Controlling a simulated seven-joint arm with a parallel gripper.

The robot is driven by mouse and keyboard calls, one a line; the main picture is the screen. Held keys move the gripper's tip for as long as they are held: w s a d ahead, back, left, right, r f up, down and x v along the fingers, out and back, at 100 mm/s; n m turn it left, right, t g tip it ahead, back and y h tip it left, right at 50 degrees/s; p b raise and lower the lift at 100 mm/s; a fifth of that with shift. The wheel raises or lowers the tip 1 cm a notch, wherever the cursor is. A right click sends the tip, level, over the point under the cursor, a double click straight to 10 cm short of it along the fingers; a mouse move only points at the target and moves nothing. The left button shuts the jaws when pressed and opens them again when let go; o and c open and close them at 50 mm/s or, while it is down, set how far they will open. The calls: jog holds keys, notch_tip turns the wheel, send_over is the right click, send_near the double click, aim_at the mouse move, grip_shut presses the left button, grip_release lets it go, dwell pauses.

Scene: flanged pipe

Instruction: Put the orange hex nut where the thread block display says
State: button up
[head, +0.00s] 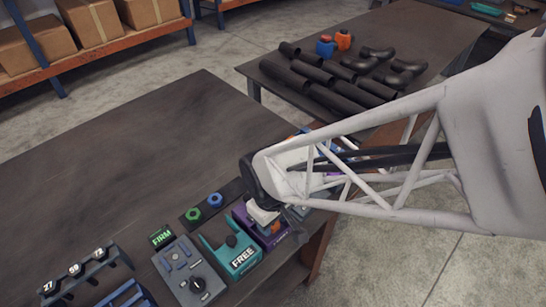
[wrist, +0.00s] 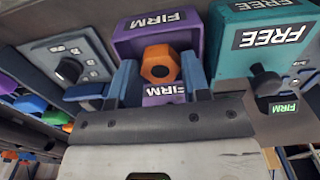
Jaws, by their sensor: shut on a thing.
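The orange hex nut (wrist: 160,64) is between the two fingers of my gripper (wrist: 160,82) in the wrist view, its hole facing the camera. My gripper (head: 270,222) is shut on it at the purple block (head: 262,238) labelled FIRM, which also shows behind the nut in the wrist view (wrist: 205,38). I cannot tell whether the nut touches the block. The small display (head: 162,238) reads FIRM in green, also in the wrist view (wrist: 283,107).
A grey panel (head: 190,275) with a dial stands left of the teal block. Green (head: 193,214) and blue (head: 215,200) nuts sit on a dark strip behind. A numbered rack (head: 75,275) is at lower left. The table's (head: 150,140) middle is clear.

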jog(key=shift+f, duration=0.9)
dwell(0.7)
jog(key=o, duration=0.9)
jog(key=shift+c, duration=0.8)
jog(key=shift+o, duration=0.5)
jog(key=shift+r, duration=0.1)
